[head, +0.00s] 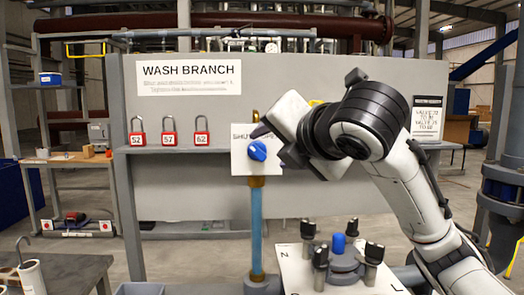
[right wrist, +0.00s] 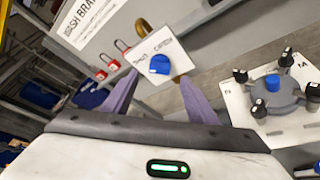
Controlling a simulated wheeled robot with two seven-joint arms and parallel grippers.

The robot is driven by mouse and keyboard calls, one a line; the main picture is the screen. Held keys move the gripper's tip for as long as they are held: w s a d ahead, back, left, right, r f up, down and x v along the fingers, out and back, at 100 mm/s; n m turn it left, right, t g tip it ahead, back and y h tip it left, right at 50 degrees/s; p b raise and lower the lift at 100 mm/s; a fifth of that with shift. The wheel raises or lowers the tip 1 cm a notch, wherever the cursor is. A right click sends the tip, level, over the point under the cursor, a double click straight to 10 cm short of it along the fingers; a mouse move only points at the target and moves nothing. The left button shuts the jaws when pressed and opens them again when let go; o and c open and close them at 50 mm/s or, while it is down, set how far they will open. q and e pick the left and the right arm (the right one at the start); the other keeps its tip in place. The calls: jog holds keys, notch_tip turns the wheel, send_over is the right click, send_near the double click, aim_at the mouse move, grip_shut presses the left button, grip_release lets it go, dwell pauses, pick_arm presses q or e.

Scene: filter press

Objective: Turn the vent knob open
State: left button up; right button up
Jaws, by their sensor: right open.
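My right gripper (head: 272,143) is open and empty in front of the plate, just right of the knob in the head view. In the right wrist view the knob (right wrist: 160,65) lies ahead between the two purple fingers (right wrist: 158,80), apparently not touched. My left gripper is not in view.
Below the plate runs a blue vertical pipe (head: 257,225). A white board (head: 300,265) with several black knobs around a blue-capped hub (head: 338,243) stands lower right.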

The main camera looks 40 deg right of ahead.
aim_at(260, 151)
jog(key=x, duration=0.7)
jog(key=c, duration=1.1)
